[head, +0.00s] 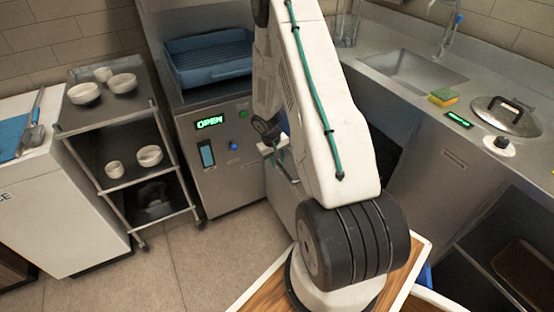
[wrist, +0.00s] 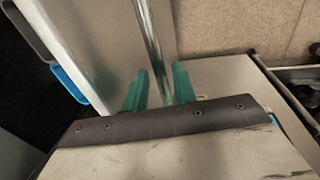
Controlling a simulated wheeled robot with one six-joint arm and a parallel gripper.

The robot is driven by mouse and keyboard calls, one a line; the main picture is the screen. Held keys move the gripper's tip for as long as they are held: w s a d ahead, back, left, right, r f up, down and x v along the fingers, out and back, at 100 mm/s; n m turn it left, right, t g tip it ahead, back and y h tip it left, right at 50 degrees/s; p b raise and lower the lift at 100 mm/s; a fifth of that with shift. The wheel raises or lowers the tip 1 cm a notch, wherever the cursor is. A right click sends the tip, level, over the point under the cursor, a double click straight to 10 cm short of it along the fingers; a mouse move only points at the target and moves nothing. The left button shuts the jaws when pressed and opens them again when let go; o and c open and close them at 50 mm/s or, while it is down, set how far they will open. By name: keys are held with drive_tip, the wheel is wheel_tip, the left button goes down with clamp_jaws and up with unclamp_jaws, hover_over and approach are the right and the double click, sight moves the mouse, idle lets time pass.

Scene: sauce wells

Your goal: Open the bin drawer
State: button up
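The bin drawer's steel front (wrist: 110,45) fills the upper left of the wrist view. A long metal bar handle (wrist: 148,30) runs along it. My gripper (wrist: 160,80) has its teal fingers on either side of this bar, closed close about it. Rims of a blue bin (wrist: 68,82) and a grey bin (wrist: 30,30) show behind the front, so the drawer stands at least partly open.
A steel machine (head: 225,175) with a green OPEN display stands left of my arm. A shelf trolley (head: 118,150) with bowls is farther left. Tiled floor (head: 185,265) is clear before them. A counter with a sink (head: 415,70) runs along the right.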

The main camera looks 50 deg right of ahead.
drive_tip(key=shift+o, duration=0.3)
drive_tip(key=shift+r, duration=0.1)
drive_tip(key=shift+w+r, duration=0.1)
drive_tip(key=shift+r, duration=0.3)
wheel_tip(320, 180, up, 7)
drive_tip(key=a, duration=0.1)
drive_tip(key=shift+w+a+f, duration=0.15)
drive_tip(key=shift+a, duration=0.1)
drive_tip(key=s+a+r+n, duration=0.1)
drive_tip(key=s+a+r, duration=0.7)
drive_tip(key=a+r, duration=0.2)
drive_tip(key=s+a+r+n+t+y, duration=0.1)
drive_tip(key=s+a+r, duration=0.8)
drive_tip(key=r, duration=0.5)
drive_tip(key=s+a+r+n+t+y, duration=0.1)
drive_tip(key=s+a+r, duration=0.7)
drive_tip(key=a+r, duration=0.3)
drive_tip(key=shift+s+r+n, duration=0.25)
drive_tip(key=shift+r+n, duration=0.15)
drive_tip(key=shift+r, duration=0.1)
